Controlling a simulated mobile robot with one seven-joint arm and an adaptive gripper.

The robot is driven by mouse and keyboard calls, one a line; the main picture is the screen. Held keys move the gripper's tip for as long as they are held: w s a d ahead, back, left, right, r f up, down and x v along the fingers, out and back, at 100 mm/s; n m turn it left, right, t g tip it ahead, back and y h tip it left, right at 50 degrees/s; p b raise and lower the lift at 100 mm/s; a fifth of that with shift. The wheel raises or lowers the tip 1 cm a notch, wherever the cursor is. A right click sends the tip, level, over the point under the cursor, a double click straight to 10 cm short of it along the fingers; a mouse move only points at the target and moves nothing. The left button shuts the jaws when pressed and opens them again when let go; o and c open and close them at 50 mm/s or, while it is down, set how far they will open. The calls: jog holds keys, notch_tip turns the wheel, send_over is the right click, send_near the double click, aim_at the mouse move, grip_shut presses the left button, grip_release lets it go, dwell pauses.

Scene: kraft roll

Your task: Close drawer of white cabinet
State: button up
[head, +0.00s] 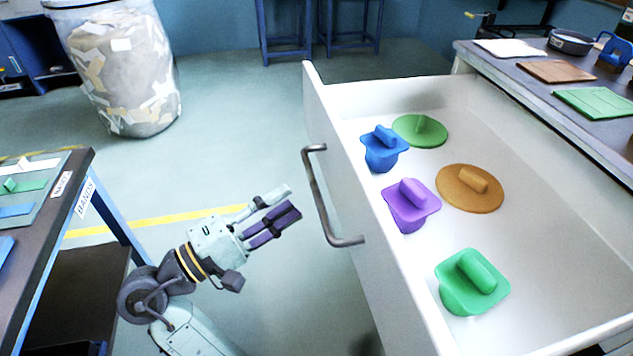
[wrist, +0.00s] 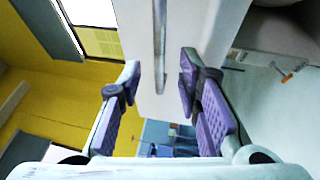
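The white cabinet's drawer (head: 345,185) is pulled far out in the head view, with its front facing left toward my arm. A grey bar handle (head: 322,200) is fixed to the drawer front. My gripper (head: 291,202) is open and empty, to the left of the handle and apart from it. In the wrist view my gripper (wrist: 156,84) has its purple-padded fingers spread, with the handle (wrist: 160,45) and white drawer front (wrist: 205,30) beyond and between them. Inside the drawer lie several lidded or knobbed pieces: blue (head: 384,148), purple (head: 410,205), green (head: 472,282) and orange (head: 470,188).
The cabinet's dark top (head: 520,70) holds boards, a green pad (head: 597,102) and a round tin (head: 571,42). A table labelled BANDS (head: 75,205) stands at the left. A clear bin of scraps (head: 120,70) stands behind. Floor is open between table and drawer.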

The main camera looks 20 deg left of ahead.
aim_at(315, 181)
jog(key=p+x, duration=0.1)
jog(key=x, duration=0.6)
jog(key=shift+w+d, duration=0.15)
jog(key=shift+w, duration=0.05)
jog(key=shift+c, duration=0.2)
grip_shut()
dwell(0.4)
